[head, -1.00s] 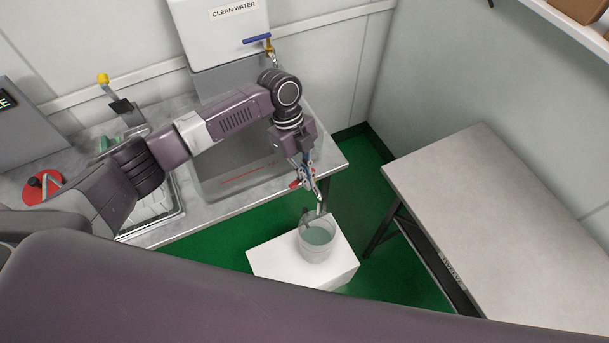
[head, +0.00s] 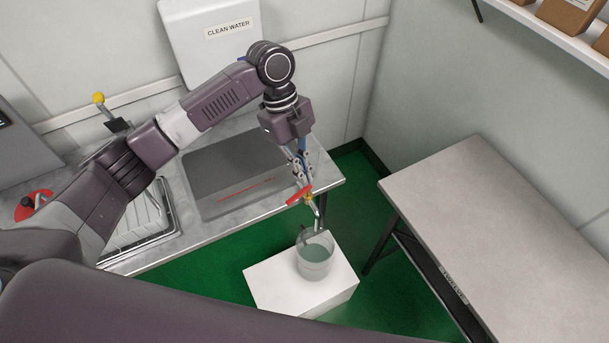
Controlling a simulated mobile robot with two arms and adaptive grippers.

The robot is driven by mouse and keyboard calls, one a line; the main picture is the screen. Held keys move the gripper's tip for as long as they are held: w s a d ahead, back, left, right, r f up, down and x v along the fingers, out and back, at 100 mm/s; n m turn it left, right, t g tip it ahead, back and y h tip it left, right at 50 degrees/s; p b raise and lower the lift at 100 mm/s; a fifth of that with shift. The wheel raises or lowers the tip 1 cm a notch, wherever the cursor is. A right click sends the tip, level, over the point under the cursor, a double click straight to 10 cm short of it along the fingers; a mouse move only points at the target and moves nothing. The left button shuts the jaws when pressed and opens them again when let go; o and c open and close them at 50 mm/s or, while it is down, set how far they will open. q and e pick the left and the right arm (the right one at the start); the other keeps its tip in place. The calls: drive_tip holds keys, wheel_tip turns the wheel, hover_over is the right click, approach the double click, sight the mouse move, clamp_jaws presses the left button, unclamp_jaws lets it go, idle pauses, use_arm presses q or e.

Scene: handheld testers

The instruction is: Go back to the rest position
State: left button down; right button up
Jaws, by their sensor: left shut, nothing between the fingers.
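My left gripper (head: 301,172) hangs down at the front right of the sink counter. It is shut with nothing in it, just above a small tap (head: 307,197) with a red handle and brass body. I cannot tell whether the fingertips touch the tap. The tap's spout points down over a clear jug (head: 315,262) that holds some liquid. The jug stands upright on a white block (head: 275,285) on the floor. My right gripper is not in view.
A bare grey table (head: 480,215) is at the right, and a shelf with boxes (head: 570,15) is above. Green floor lies between.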

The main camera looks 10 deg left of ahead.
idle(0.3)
use_arm(q)
drive_tip(key=s+d+f+n+t+h, duration=0.25)
drive_tip(key=s+d+f+n, duration=0.25)
drive_tip(key=s+f+n, duration=0.45)
drive_tip(key=s+a+n+t+y, duration=0.2)
drive_tip(key=s+a+n+y, duration=0.1)
drive_tip(key=s+a+n, duration=0.4)
drive_tip(key=s+a+n+t+y, duration=0.1)
drive_tip(key=s+a+n+y, duration=0.1)
drive_tip(key=s+a+n, duration=0.6)
wheel_tip(320, 180, down, 26)
drive_tip(key=w+a+m+g, duration=0.1)
drive_tip(key=a, duration=0.1)
drive_tip(key=s+a+f+g, duration=0.1)
drive_tip(key=s+a+f, duration=0.1)
drive_tip(key=s+f, duration=1.5)
drive_tip(key=shift+a+f, duration=0.15)
drive_tip(key=shift+a, duration=0.25)
